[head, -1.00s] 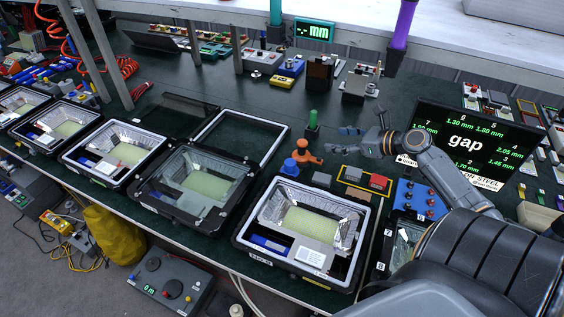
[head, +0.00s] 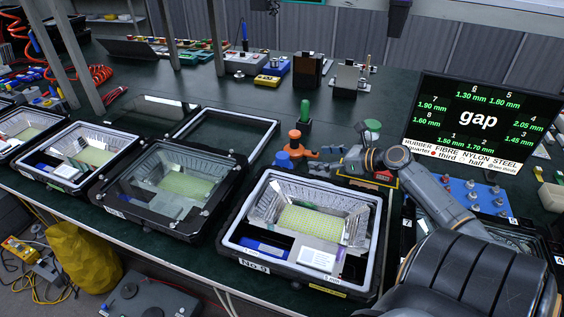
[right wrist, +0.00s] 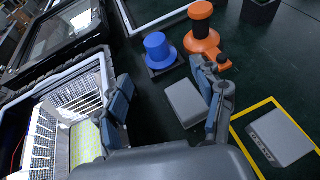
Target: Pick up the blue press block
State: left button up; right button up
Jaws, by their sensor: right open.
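The blue press block (head: 284,159), with a round knob-like top, stands upright on the dark green bench behind the front floodlight housing. It shows in the right wrist view (right wrist: 160,49) at top centre, on a dark base. My right gripper (head: 322,159) is to the right of it in the head view, apart from it. In the right wrist view my right gripper (right wrist: 166,101) has its fingers spread wide, with nothing held. A grey block (right wrist: 186,103) lies on the bench, seen between the fingers. My left gripper is in neither view.
An orange press block (right wrist: 202,33) stands close beside the blue one. The open floodlight housing (head: 235,236) lies just in front. A yellow-outlined area (right wrist: 235,123) with a labelled grey block (right wrist: 282,136) is to the right. A green-topped tool (head: 305,112) stands behind.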

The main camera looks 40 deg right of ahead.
aim_at(286, 157)
jog(key=x, duration=0.7)
jog(key=shift+w+b, duration=0.15)
jog(key=shift+b, duration=0.2)
jog(key=shift+a+x, duration=0.2)
jog(key=shift+x, duration=1.35)
jog(key=shift+a+x, duration=0.2)
jog(key=shift+x, duration=1.35)
jog(key=c, duration=1.4)
jog(key=shift+r, duration=0.1)
jog(key=shift+r, duration=0.6)
jog(key=s+a+r+p, duration=0.2)
jog(key=s+a+r, duration=0.1)
jog(key=r, duration=0.1)
jog(key=s+a+r+p, duration=0.2)
jog(key=s+a+r, duration=0.1)
jog(key=s, duration=0.1)
jog(key=s+a+r+p, duration=0.2)
jog(key=s+a+r, duration=0.1)
jog(key=r, duration=0.1)
jog(key=shift+s+a+r, duration=0.3)
jog(key=shift+r, duration=0.05)
